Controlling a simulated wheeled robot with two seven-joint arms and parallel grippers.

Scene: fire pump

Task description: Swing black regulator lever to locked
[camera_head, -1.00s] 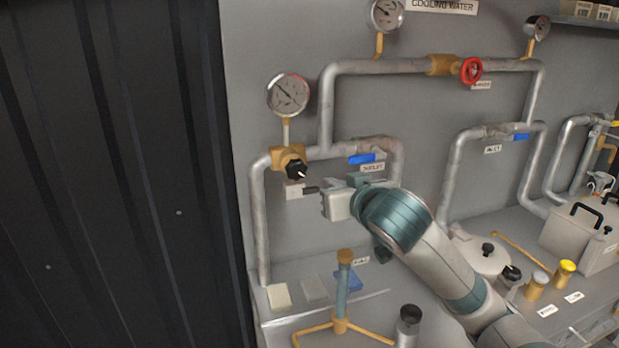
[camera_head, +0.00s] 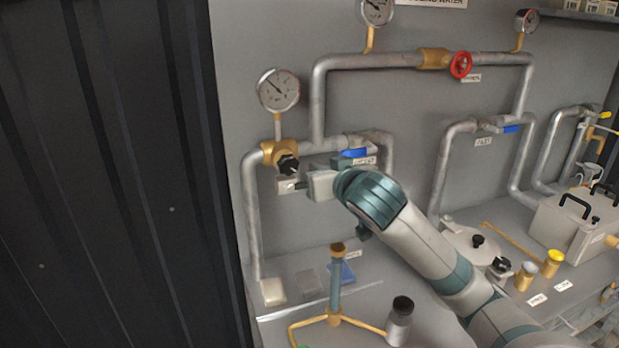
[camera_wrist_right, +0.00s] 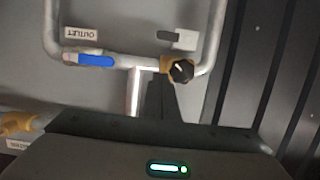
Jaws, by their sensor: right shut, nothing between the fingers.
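The black regulator lever (camera_head: 287,164) is a dark knob on a brass body on the left pipe, below a round gauge. It also shows in the wrist view (camera_wrist_right: 181,71), with a pale line on its face. My right gripper (camera_head: 300,185) is shut and empty, just below and right of the knob. In the wrist view its dark fingers (camera_wrist_right: 157,98) end just left of and below the knob. I cannot tell whether they touch it. My left gripper is out of view.
A blue valve handle (camera_head: 355,153) sits on the pipe right of the knob, close to my right wrist. A gauge (camera_head: 278,89) stands above the knob. A bench below holds a blue-brass standpipe (camera_head: 336,275) and several containers. A dark ribbed wall (camera_head: 110,180) is at left.

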